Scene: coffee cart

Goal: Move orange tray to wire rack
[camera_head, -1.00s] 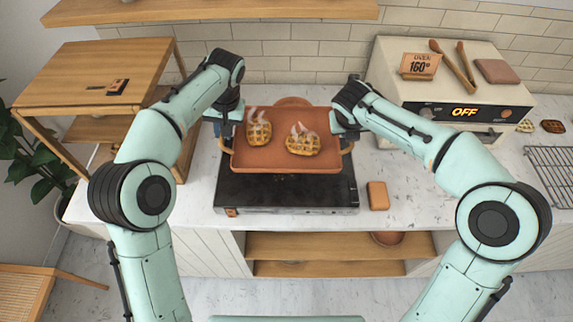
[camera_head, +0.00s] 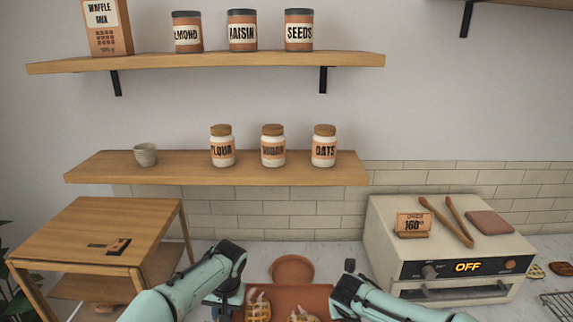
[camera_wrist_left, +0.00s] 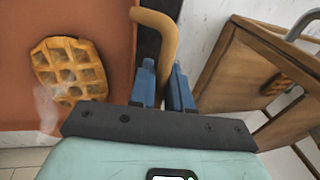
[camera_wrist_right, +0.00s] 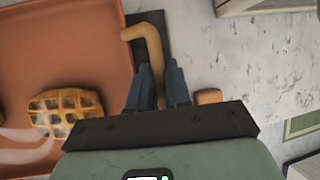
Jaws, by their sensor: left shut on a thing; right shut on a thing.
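The orange tray (camera_head: 287,294) is at the bottom of the head view, mostly cut off by the frame edge. It carries two steaming waffles, one seen in the left wrist view (camera_wrist_left: 70,70) and one in the right wrist view (camera_wrist_right: 66,108). My left gripper (camera_wrist_left: 166,80) is shut on the tray's tan left handle (camera_wrist_left: 160,28). My right gripper (camera_wrist_right: 158,80) is shut on the right handle (camera_wrist_right: 148,38). The wire rack (camera_head: 560,303) shows only a corner at the lower right of the head view, well right of the tray.
A cream oven (camera_head: 385,235) reading OFF stands between tray and rack, with tongs (camera_head: 447,222) on top. A round orange dish (camera_head: 292,268) lies behind the tray. A wooden side table (camera_head: 95,235) stands left. Shelves with jars (camera_head: 273,147) hang above.

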